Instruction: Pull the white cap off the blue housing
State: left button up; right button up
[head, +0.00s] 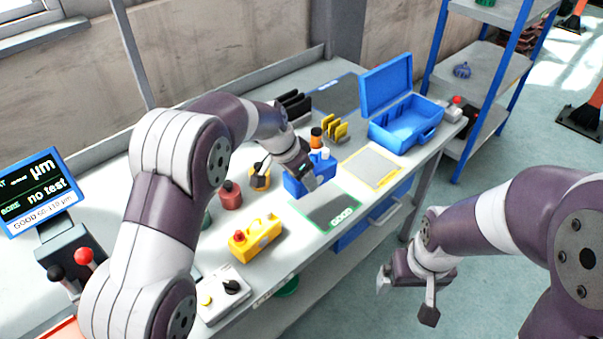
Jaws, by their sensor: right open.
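The blue housing (325,172) stands on the workbench, left of the yellow-edged mat. A small white piece, which looks like the white cap (325,153), shows at the top of the housing. My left gripper (305,178) is at the near left side of the housing and hides part of it. Its fingers are too small and covered to tell whether they touch the housing or are shut. My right gripper (407,294) is open and empty, hanging in front of the bench over the floor, well away from the housing.
A green-edged mat (333,212) and a yellow-edged mat (371,168) lie near the housing and look bare. An open blue case (405,125) stands at the back right. A yellow box (256,238), a red bottle (230,196) and an orange-topped bottle (316,138) stand nearby.

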pick_arm(q)
notch_tip(320, 180, down, 10)
jog(key=b, duration=0.7)
jog(key=shift+f+b, duration=0.1)
jog(key=shift+b, duration=0.2)
jog(key=shift+w, duration=0.1)
